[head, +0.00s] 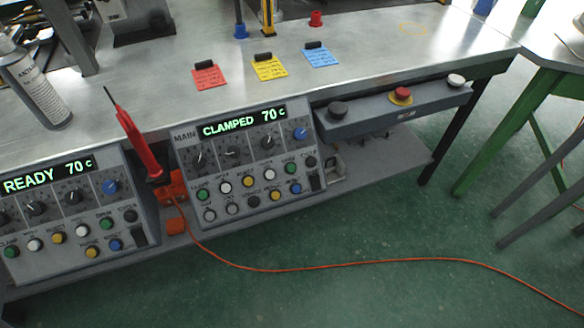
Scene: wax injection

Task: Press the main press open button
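The main press panel (238,150) is the grey sloped box at the middle of the head view, below the bench's front edge. It is marked MAIN, and its display (242,121) reads CLAMPED 70 C in green. Below its knobs are two rows of round buttons, including a green button (202,194) at the left, a yellow button (247,181), another green button (290,168) and a blue button (295,188). The button labels are too small to read surely, so I cannot tell which one is open. Neither of my grippers is in view.
A second panel (70,225) at the left reads READY 70 C. A red tool (137,140) stands between the panels. A grey bar (395,112) with black, red and white buttons is to the right. An orange cable (340,263) crosses the green floor. A spray can (35,83) stands on the bench.

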